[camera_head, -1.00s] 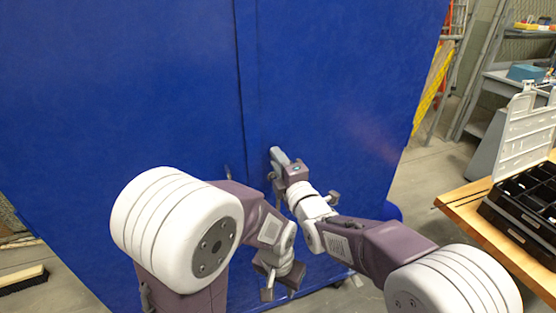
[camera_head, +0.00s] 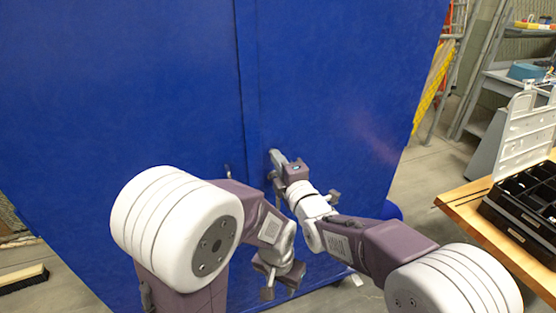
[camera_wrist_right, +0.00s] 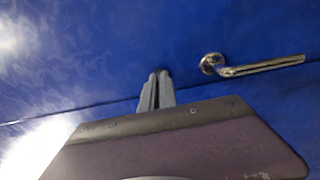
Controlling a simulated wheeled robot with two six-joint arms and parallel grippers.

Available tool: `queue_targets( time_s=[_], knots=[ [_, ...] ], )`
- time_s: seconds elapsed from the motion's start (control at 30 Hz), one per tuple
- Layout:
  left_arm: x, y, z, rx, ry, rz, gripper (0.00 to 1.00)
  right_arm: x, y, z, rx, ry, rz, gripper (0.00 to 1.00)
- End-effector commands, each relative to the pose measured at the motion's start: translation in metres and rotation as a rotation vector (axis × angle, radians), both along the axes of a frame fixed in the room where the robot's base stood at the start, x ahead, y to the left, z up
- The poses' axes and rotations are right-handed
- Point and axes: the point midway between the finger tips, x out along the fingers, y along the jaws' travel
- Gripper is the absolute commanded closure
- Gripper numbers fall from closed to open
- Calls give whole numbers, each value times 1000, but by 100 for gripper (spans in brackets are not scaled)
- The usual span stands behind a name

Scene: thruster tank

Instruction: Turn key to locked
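The blue cabinet door (camera_head: 330,90) fills the middle of the head view. My right gripper (camera_head: 275,155) reaches the door right of its vertical seam. In the right wrist view its two fingers (camera_wrist_right: 156,86) are close together, with their tips at a small dark spot on the door. They appear shut on the key, which they almost wholly hide; I cannot read its angle. A silver lever handle (camera_wrist_right: 255,67) is beside the fingers, apart from them. My left gripper (camera_head: 281,280) hangs low in front of the door, fingers spread and empty.
A wooden table (camera_head: 490,235) with a black compartment tray (camera_head: 525,205) stands at the right. Shelving and a yellow ladder (camera_head: 433,90) are behind it. A broom head (camera_head: 22,278) lies on the floor at lower left.

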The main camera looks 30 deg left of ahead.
Motion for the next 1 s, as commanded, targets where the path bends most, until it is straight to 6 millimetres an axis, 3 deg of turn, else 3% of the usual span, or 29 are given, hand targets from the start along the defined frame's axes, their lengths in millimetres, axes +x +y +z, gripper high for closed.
queue_targets(
  time_s=[0.73,1.0],
  knots=[
    [0,0,-1,0,0,0,64,0,0,-2,0,6,-1,100],
    [0,0,-11,0,0,0,64,0,0,-4,57,71,-1,100]
  ],
)
